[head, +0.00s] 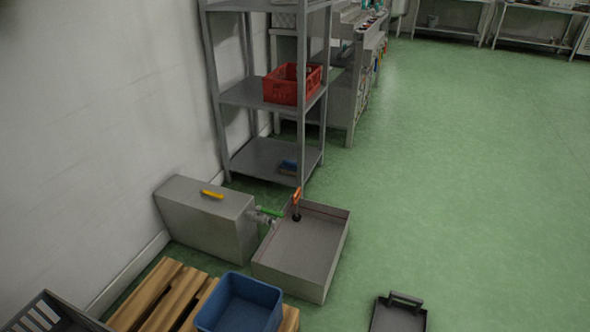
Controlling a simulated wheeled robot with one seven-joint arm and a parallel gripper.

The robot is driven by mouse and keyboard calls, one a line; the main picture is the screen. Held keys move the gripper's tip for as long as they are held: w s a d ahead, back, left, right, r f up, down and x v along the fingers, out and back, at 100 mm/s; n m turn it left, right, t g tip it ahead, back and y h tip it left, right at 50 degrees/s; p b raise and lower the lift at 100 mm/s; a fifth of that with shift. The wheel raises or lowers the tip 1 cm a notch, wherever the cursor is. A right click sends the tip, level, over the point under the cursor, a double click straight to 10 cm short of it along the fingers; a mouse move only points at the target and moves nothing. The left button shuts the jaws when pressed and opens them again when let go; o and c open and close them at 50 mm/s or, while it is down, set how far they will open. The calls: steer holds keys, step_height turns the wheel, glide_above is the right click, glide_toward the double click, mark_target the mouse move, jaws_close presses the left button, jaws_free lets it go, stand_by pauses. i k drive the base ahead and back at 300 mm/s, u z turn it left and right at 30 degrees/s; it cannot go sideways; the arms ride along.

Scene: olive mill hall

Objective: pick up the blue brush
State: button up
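A small blue object (289,165), which looks like the blue brush, lies on the bottom shelf of the grey metal rack (258,154), near its front right. It is small and dark in the picture, so its bristles and handle cannot be told apart. My gripper is not in view.
A red crate (284,90) sits on the middle shelf. Before the rack stand a grey box (189,207) with a yellow piece on top and an open metal tray (305,248). A blue bin (240,304) and wooden pallet (150,297) are nearer. Green floor (470,180) right is clear.

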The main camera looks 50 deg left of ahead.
mark_target(289, 167)
steer(key=z, duration=0.05)
steer(key=i, duration=3.5)
steer(key=u, duration=2.5)
steer(key=i, duration=2.35)
steer(key=u, duration=2.4)
steer(key=i, duration=0.5)
steer(key=u, duration=0.05)
